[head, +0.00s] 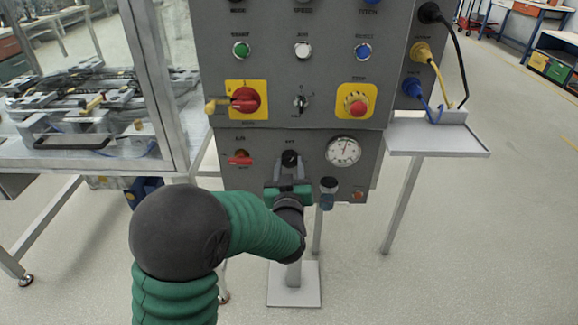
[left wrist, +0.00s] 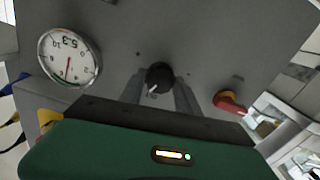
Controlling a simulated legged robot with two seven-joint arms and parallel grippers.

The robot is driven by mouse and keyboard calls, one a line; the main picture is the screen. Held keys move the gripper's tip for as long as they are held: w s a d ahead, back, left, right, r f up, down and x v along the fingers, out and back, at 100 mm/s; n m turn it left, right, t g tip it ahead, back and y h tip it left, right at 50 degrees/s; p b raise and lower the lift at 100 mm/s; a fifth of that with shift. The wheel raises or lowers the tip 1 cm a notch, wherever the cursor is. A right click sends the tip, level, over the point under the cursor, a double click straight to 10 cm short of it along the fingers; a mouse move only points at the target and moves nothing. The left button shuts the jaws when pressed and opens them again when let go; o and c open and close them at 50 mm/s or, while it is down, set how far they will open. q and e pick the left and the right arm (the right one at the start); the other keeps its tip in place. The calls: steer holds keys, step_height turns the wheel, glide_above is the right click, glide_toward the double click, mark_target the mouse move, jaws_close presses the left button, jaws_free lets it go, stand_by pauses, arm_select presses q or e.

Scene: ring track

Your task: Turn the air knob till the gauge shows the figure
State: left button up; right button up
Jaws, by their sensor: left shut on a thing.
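The air knob (head: 290,157) is a small black round knob on the lower part of the grey panel. It shows in the left wrist view (left wrist: 160,76) with a white pointer line. My left gripper (head: 289,172) reaches it from below, its two grey fingers on either side, shut on the knob. The gauge (head: 343,150) is a round white dial right of the knob. In the left wrist view the gauge (left wrist: 69,58) appears turned over, with its red needle pointing down and a figure, seemingly 5.3, on its face. My right gripper is not in view.
A red-handled valve (head: 240,158) sits left of the knob. A dark cylindrical fitting (head: 328,192) hangs below the gauge. Above are a red rotary switch (head: 246,100) and a red stop button (head: 357,106). A side shelf (head: 437,139) stands right.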

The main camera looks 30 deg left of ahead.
arm_select(q)
steer(key=shift+a, duration=0.1)
steer(key=c, duration=0.4)
steer(key=shift+f+n+b, duration=0.1)
steer(key=shift+n+b, duration=0.2)
steer(key=shift+n, duration=0.2)
jaws_close()
steer(key=shift+n, duration=0.6)
steer(key=o, duration=1.3)
jaws_free()
